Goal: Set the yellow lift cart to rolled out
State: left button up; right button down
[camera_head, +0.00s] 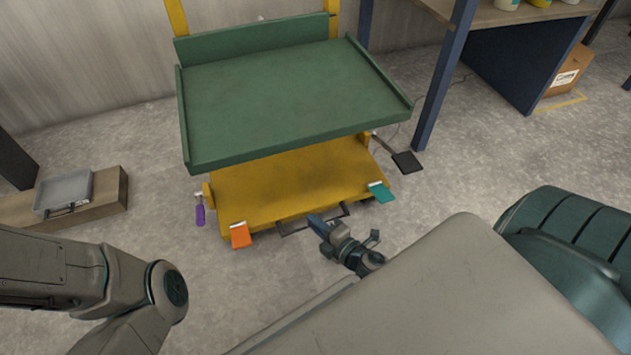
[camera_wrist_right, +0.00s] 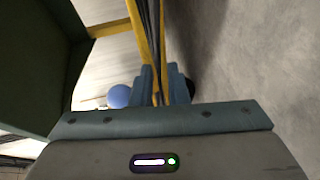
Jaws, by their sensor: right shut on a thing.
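The yellow lift cart (camera_head: 290,182) stands on the floor with a green tray-like platform (camera_head: 290,100) above its yellow base. A dark bar handle (camera_head: 292,228) sticks out low from the base's front edge. My right gripper (camera_head: 318,220) is at this handle, shut on it. In the right wrist view, the fingers of the right gripper (camera_wrist_right: 165,88) close around the dark bar (camera_wrist_right: 156,40), with yellow cart parts (camera_wrist_right: 138,38) beside it. My left arm shows at the left edge of the head view, but its gripper is out of view.
Orange (camera_head: 240,235) and teal (camera_head: 381,192) pedals sit at the base's front corners, a purple lever (camera_head: 200,212) at its left. A black pedal (camera_head: 407,162) lies at right. A blue-legged bench (camera_head: 440,90) stands at right, a low wooden platform (camera_head: 105,193) at left.

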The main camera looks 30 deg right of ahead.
jog(key=c, duration=1.4)
grip_release()
jog(key=shift+s, duration=0.2)
jog(key=shift+s, duration=0.5)
jog(key=b+v, duration=0.1)
jog(key=v, duration=0.1)
jog(key=b+v, duration=0.1)
jog(key=v, duration=0.1)
jog(key=shift+s+d+f+b, duration=0.1)
jog(key=shift+s+f+b, duration=0.05)
jog(key=shift+f+b, duration=0.15)
jog(key=b+v, duration=0.3)
jog(key=b, duration=0.1)
jog(key=b+v, duration=0.2)
jog(key=shift+s+r+b, duration=0.25)
jog(key=shift+r+b, duration=0.1)
jog(key=shift+r, duration=0.1)
